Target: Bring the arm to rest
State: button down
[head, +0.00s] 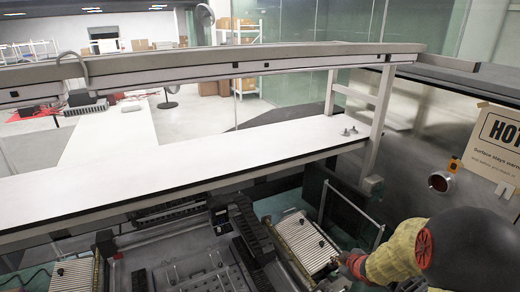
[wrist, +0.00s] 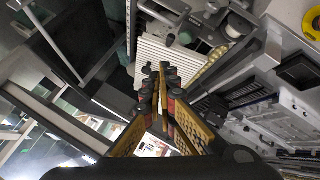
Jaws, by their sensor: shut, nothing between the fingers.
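My arm (head: 400,255) shows at the lower right of the head view, with a yellow link and a large dark rounded part. Its far end reaches down beside a ribbed pale block, and my gripper is hard to make out there. In the wrist view my gripper (wrist: 161,82) is in the middle, its two yellow-and-dark fingers close together at the tips. It is shut and nothing shows between the fingers. The ribbed white block (wrist: 168,60) lies beyond the fingertips; I cannot tell the distance.
A long white shelf (head: 180,175) crosses the head view, with a grey rail (head: 230,65) above it. Small metal pieces (head: 350,131) sit on the shelf. Below are machine parts and ribbed blocks (head: 310,243). A dark panel with a sign (head: 495,140) stands at right.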

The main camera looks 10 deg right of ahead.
jog(key=s+d+m+g+h+b, duration=0.1)
jog(key=s+d+m+g, duration=0.15)
jog(key=s, duration=0.45)
jog(key=s+d+m+g+h+b, duration=0.1)
jog(key=s+m+g+h, duration=0.2)
jog(key=s, duration=0.4)
jog(key=s+a+r+m+t+y+b, duration=0.1)
jog(key=s+a+r+y+b, duration=0.1)
jog(key=s+a+r+b, duration=0.2)
jog(key=s+a+r+m+t+y+b, duration=0.1)
jog(key=s+a+r+b, duration=0.3)
jog(key=s+a+b, duration=0.7)
jog(key=shift+s+a+m+y, duration=0.6)
jog(key=shift+s+a+m, duration=0.05)
jog(key=shift+a, duration=1.7)
